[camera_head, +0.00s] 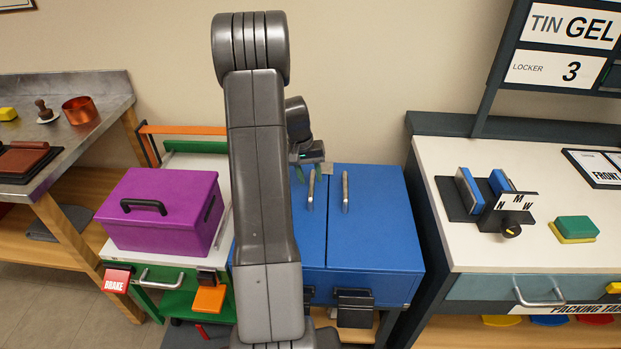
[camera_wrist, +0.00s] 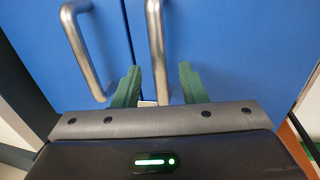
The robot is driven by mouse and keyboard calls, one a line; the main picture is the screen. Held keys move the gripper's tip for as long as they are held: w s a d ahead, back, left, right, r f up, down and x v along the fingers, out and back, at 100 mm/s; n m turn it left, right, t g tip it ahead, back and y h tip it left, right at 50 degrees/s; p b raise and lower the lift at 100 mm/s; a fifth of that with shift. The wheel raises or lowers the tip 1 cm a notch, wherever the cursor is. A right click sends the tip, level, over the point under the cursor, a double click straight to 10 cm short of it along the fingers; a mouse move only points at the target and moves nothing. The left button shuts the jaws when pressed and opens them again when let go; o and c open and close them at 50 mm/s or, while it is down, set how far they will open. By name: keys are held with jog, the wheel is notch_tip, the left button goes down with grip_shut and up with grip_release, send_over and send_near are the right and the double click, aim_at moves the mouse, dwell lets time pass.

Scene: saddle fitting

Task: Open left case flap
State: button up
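The blue case (camera_head: 385,275) stands right of my arm with two flat blue flaps on top, both closed. The left flap (camera_head: 314,235) is partly hidden behind my arm and carries a metal bar handle (camera_head: 311,187). The right flap (camera_head: 375,215) has a matching handle (camera_head: 345,190). My gripper (camera_head: 309,174) is at the left flap's handle. In the wrist view its two green fingers (camera_wrist: 160,85) are apart, with one handle (camera_wrist: 155,45) running between them. The other handle (camera_wrist: 80,45) is left of the fingers there. Whether a finger touches the handle is unclear.
A purple box (camera_head: 160,211) with a black handle sits on a cart left of the case. A white-topped bench (camera_head: 480,255) stands close on the right. Black latches (camera_head: 354,305) hang on the case's front. A metal-topped table (camera_head: 75,140) is at far left.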

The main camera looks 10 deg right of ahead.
jog(key=shift+d+f, duration=0.1)
jog(key=shift+f, duration=0.5)
grip_shut()
jog(key=shift+r, duration=0.1)
